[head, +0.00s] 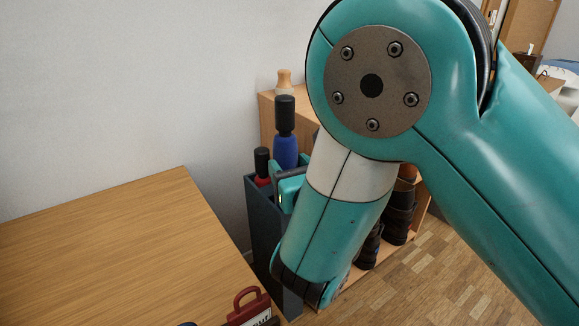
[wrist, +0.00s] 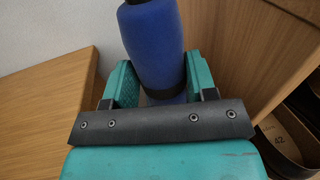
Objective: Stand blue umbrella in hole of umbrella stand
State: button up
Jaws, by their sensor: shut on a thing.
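The blue umbrella (head: 285,152), with a black handle on top, stands about upright at the dark umbrella stand (head: 262,225). My gripper (head: 283,177) is shut on its blue body, low over the stand's top. In the wrist view the blue umbrella (wrist: 155,45) sits between the two teal fingers of my gripper (wrist: 162,84), leaning slightly. Its lower end is hidden by my gripper and the stand, so I cannot tell how deep it is in a hole. A red umbrella (head: 262,177) with a black handle stands in the stand, just left of the blue one.
A wooden table (head: 110,250) fills the left, with a red-handled thing (head: 250,305) at its near corner. A wooden shelf (head: 268,112) with dark boots (head: 398,215) stands behind and right of the stand. The white wall (head: 130,90) is close behind.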

jog(key=shift+f, duration=0.15)
dwell(0.8)
jog(key=shift+f+b, duration=0.35)
jog(key=shift+b, duration=0.1)
jog(key=shift+f+b, duration=2.3)
jog(key=shift+f, duration=0.2)
